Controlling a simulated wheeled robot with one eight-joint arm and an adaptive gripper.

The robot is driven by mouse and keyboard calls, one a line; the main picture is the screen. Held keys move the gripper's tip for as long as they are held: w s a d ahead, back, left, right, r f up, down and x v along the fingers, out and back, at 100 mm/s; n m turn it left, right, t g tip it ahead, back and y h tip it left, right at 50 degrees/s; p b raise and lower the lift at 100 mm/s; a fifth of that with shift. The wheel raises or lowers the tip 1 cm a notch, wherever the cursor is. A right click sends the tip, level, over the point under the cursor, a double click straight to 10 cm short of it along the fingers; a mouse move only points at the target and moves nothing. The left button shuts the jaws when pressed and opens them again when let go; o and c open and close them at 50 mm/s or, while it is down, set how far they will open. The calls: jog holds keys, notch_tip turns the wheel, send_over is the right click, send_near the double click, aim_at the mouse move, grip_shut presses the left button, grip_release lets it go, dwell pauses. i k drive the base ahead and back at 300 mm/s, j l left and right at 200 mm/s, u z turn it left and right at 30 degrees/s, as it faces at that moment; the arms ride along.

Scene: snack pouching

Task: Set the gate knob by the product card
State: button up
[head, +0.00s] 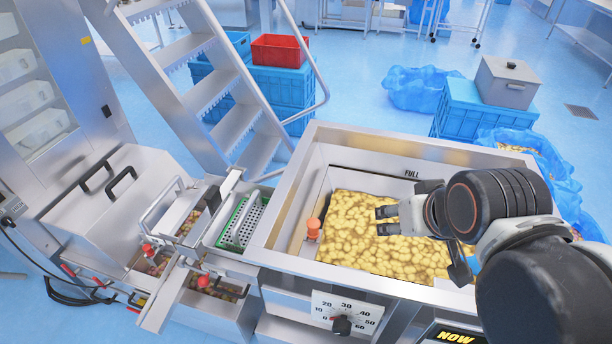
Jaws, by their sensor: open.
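The gate knob (341,326) is a small black knob on a white dial plate (322,302), on the front of the steel hopper. The dial is marked from 0 to 60 in tens. I cannot tell clearly which mark the knob points at. The product card (455,338), black with yellow "NOW" lettering, stands at the bottom edge, right of the dial; the rest of it is cut off. My gripper (381,221) is open and empty above the yellow snacks in the hopper, well above and apart from the knob. Its fingers point left.
The steel hopper (278,220) has a "FULL" mark on its inner back wall. An orange-red knob (313,228) stands at its left inside. A green-edged box with a grater-like metal plate (243,222) is left of it. Blue crates (462,110) and steel steps (187,50) stand behind.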

aim_at(342, 327)
jog(key=u, duration=0.6)
jog(key=k+l+z, duration=0.4)
jog(key=l, duration=0.25)
jog(key=k+l+z, duration=0.15)
jog(key=k+l, duration=0.15)
jog(key=k+l+z, duration=0.2)
jog(key=l, duration=0.25)
